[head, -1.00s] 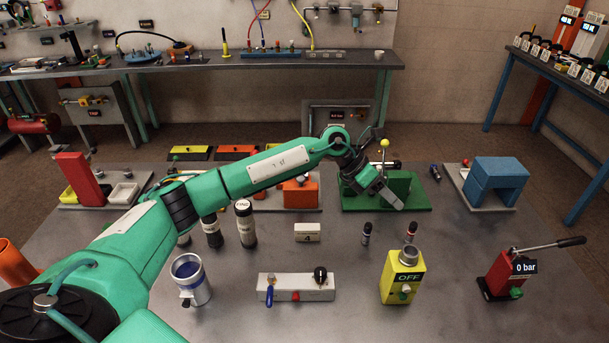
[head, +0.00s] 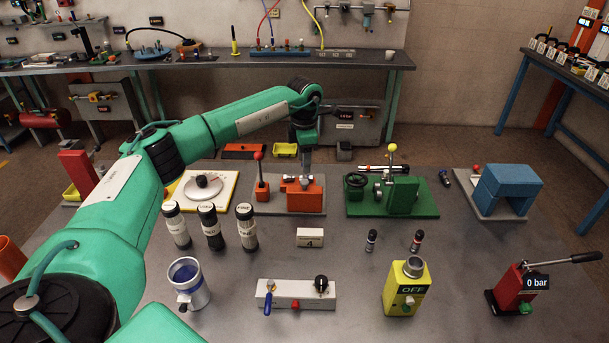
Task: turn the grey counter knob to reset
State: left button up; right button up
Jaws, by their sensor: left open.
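My left gripper (head: 305,175) points down over the orange device (head: 304,195) on its grey plate, near the middle of the table. The jaws are open, and their tips are close to the device's top. I cannot tell whether they touch it. The grey knob cannot be made out clearly; the gripper may cover it. A small cream block with the number 4 (head: 310,238) stands in front of the orange device. My right gripper is not in view.
A red-topped lever (head: 259,170) stands left of the gripper. A green device (head: 403,193) with a yellow-topped lever is to the right. Several dark cylinders stand at front left. A white valve block (head: 295,295) and yellow OFF box (head: 405,288) are nearer.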

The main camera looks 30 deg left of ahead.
aim_at(304, 181)
pick_arm(q)
notch_tip(304, 181, down, 8)
jog(key=shift+d+r+p, duration=0.1)
jog(key=shift+r+p, duration=0.15)
jog(key=shift+p, duration=0.6)
jog(key=c, duration=1)
